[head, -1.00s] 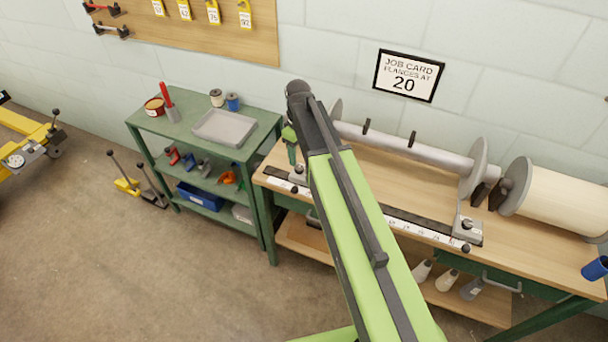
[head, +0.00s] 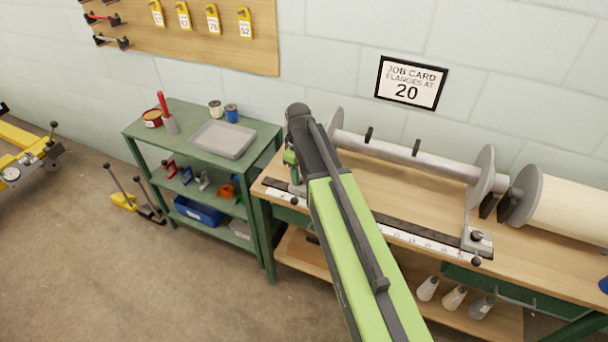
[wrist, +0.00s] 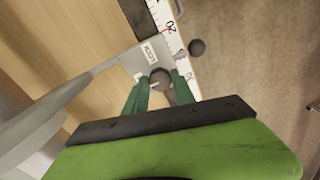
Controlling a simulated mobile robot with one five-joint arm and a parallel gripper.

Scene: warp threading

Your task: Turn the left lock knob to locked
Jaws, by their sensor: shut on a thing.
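In the wrist view, the left lock knob (wrist: 160,79), dark and round with a pale pointer line, sits on a grey bracket (wrist: 130,62) with a LOCK label (wrist: 149,52). The green fingers of my gripper (wrist: 160,90) are closed on either side of the knob. The bracket stands at the ruler (wrist: 168,28), by the mark 20. In the head view my gripper (head: 291,158) is at the left end of the bench ruler (head: 410,236), and my arm hides most of it and the left knob. The right lock knob (head: 476,236) is clear of me.
The left flange (head: 337,124) and right flange (head: 485,170) stand on a roller above the bench (head: 375,190). A dark ball handle (wrist: 197,47) is close beside the fingers. A green shelf cart (head: 175,140) stands left of the bench. A job card (head: 410,84) reads 20.

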